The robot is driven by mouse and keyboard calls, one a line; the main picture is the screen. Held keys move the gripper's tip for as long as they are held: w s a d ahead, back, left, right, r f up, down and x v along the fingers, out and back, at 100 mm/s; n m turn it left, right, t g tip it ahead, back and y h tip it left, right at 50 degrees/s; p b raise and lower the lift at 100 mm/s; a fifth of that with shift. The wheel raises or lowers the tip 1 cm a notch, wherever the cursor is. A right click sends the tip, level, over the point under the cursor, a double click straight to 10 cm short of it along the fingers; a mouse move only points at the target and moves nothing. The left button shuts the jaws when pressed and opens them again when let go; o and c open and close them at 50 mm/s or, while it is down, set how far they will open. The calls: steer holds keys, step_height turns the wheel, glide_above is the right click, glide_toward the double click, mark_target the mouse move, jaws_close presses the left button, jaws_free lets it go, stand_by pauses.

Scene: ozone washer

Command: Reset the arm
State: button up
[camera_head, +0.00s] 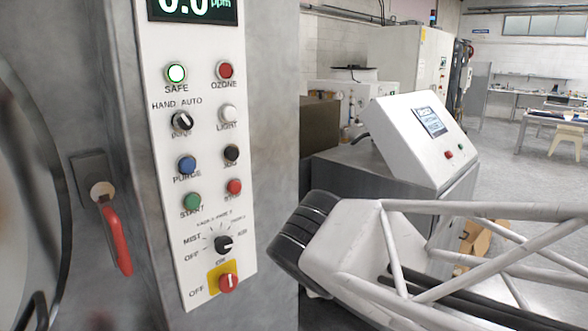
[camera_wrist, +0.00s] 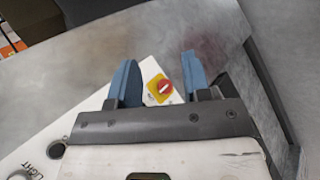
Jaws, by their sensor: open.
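My gripper (camera_wrist: 159,60) shows in the wrist view with its two blue fingers spread apart. Nothing is held between them. The red knob (camera_wrist: 165,87) on its yellow plate shows in the gap between the fingers, beyond them; I cannot tell the distance exactly. In the head view the same red knob (camera_head: 228,283) is at the bottom of the white control panel (camera_head: 205,140), with "OFF" printed to its left. The fingers cannot be made out in the head view.
The panel carries several buttons, a black selector (camera_head: 223,243) and a display (camera_head: 195,8) reading 0.0 ppm. A red-handled latch (camera_head: 115,238) is left of the panel. A white console (camera_head: 410,140) stands behind at right. Open floor lies at far right.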

steer(key=s+d+f+m+g, duration=0.2)
steer(key=s+d+f+m, duration=0.1)
steer(key=s+d+m, duration=0.2)
steer(key=s+d+f+m+g+y, duration=0.1)
steer(key=s+d+f+m+g, duration=0.2)
steer(key=m, duration=1.1)
steer(key=shift+s+d, duration=1.5)
steer(key=shift+d, duration=1.35)
